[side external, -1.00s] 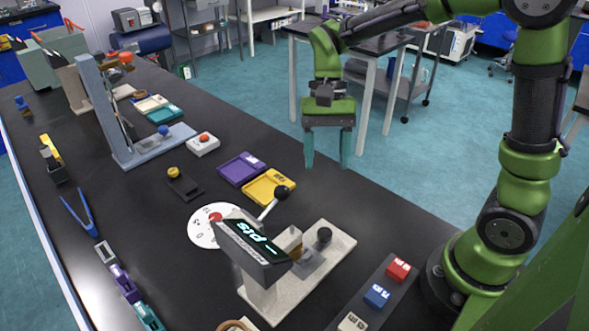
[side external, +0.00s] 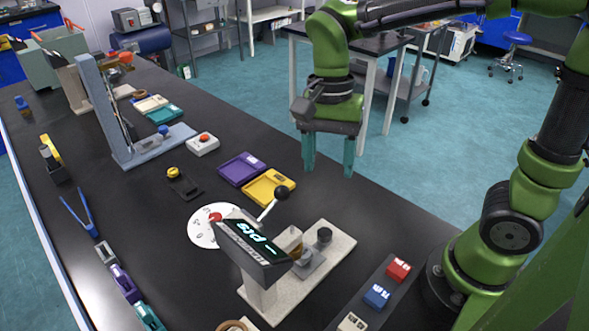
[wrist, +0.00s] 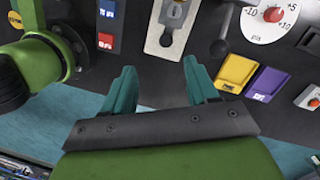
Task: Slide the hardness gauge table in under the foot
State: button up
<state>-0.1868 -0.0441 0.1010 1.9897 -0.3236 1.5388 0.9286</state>
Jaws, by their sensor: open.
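The hardness gauge (side external: 252,243) stands on a pale speckled base (side external: 275,300) at the bench's front right, its dark head reading "– pts". Its grey sliding table (side external: 314,260) lies on the base to the right of the head, with a dark knob (side external: 323,236) at its outer end. The table also shows in the wrist view (wrist: 158,47). The foot is hidden by the head, so I cannot tell how far the table is from it. My gripper (side external: 329,168) is open and empty, fingers pointing down, above the far bench edge and apart from the gauge.
The gauge's lever ends in a black ball (side external: 281,193) near the head. A yellow tray (side external: 268,188) and a purple tray (side external: 241,168) lie behind the gauge. A white dial (side external: 203,228) lies left.

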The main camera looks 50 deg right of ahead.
aim_at(323, 233)
jog(key=f+m, duration=0.2)
jog(key=f, duration=0.3)
jog(key=f+m+t, duration=0.1)
jog(key=f+m, duration=0.2)
jog(key=f, duration=0.3)
jog(key=f+m+h, duration=0.1)
jog(key=f+m, duration=0.2)
jog(key=f, duration=0.3)
jog(key=shift+s+f, duration=0.2)
jog(key=shift+f, duration=0.05)
jog(key=shift+a, duration=0.1)
grip_shut()
